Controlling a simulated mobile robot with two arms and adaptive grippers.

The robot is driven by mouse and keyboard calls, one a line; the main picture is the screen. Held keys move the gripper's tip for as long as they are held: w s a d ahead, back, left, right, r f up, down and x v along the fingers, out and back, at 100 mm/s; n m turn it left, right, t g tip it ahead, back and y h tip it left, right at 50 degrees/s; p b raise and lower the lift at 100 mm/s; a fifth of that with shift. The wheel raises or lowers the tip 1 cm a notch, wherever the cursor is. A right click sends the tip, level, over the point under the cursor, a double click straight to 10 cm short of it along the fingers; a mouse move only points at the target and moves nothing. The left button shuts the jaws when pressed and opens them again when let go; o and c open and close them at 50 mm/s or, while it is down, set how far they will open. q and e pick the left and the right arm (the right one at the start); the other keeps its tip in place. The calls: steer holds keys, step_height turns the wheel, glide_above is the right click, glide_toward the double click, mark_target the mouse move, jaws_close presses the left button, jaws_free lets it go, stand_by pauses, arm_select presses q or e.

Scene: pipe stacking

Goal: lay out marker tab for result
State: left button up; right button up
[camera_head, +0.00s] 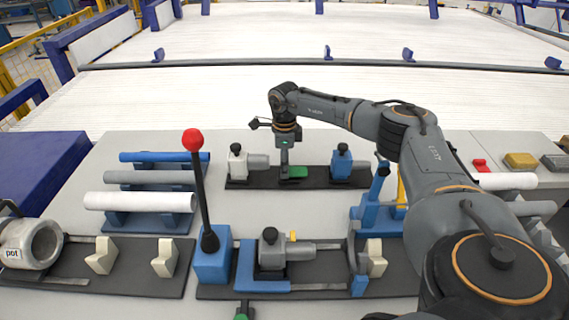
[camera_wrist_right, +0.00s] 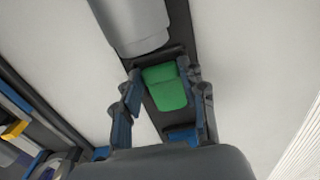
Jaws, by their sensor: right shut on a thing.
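A green tab (camera_head: 298,171) is at the dark base plate (camera_head: 240,183) at the back middle, between a fixture with a white block (camera_head: 237,161) and one with a blue block (camera_head: 341,160). My right gripper (camera_head: 284,172) reaches down there and is shut on the green tab. In the right wrist view, the tab (camera_wrist_right: 165,88) sits between the two fingertips (camera_wrist_right: 161,78), over the dark plate. I cannot tell whether the tab touches the plate. My left gripper is not in view.
A blue rack holds several pipes (camera_head: 140,201) at the left. A red-knobbed lever (camera_head: 193,140) stands front centre, beside a clamp fixture (camera_head: 272,250). Bare grey tabletop (camera_head: 225,202) shows between the fixtures.

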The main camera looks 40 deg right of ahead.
steer(key=shift+f, duration=0.35)
stand_by(0.5)
steer(key=o, duration=1)
steer(key=shift+r, duration=0.1)
step_height(320, 180, up, 12)
steer(key=shift+f, duration=0.1)
